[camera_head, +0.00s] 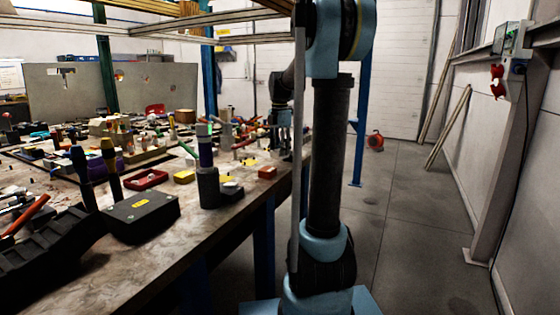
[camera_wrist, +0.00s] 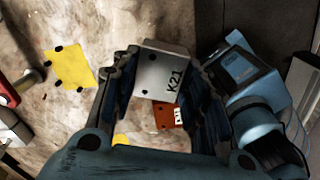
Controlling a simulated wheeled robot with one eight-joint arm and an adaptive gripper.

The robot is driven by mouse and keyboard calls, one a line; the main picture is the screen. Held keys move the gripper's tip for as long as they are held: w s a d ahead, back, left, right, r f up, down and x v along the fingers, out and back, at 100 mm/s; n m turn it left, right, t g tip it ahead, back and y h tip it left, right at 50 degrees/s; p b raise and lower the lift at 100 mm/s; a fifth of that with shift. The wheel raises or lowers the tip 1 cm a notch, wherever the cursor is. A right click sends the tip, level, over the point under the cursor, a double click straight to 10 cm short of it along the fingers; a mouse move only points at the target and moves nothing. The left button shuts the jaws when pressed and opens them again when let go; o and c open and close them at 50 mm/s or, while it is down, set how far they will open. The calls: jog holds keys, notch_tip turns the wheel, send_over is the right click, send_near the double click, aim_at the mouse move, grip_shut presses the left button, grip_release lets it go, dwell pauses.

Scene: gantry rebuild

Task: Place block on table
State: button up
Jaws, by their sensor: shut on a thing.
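In the wrist view, a silver-grey block marked K21 (camera_wrist: 163,72) sits between the two fingers of my gripper (camera_wrist: 158,82). The fingers are shut on its sides. Below it are the worn table top (camera_wrist: 30,40) and a red block with a white label (camera_wrist: 168,116), partly covered by the held block. In the head view, my gripper (camera_head: 281,118) hangs over the far right part of the table (camera_head: 150,258). The held block cannot be made out there. The gap between the block and the table is hard to judge.
A flat yellow piece (camera_wrist: 70,68) lies to the left in the wrist view. In the head view, a small red block (camera_head: 267,172) is near the right table edge. Tools, bins and a black case (camera_head: 140,215) crowd the table. The front edge has bare surface.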

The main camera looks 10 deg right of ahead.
jog(key=shift+f, duration=2.15)
jog(key=shift+f, duration=0.1)
jog(key=o, duration=1.2)
notch_tip(320, 180, up, 12)
jog(key=shift+r, duration=0.1)
jog(key=s+f+m, duration=0.8)
jog(key=s, duration=0.3)
jog(key=s+f+m+t, duration=0.1)
jog(key=s+f+m, duration=0.7)
jog(key=s, duration=0.4)
jog(key=s+f+m+t, duration=0.1)
jog(key=s+f+m, duration=0.7)
jog(key=s+f, duration=0.2)
jog(key=shift+s+d+f, duration=0.15)
jog(key=shift+s+d, duration=0.25)
jog(key=shift+s, duration=0.25)
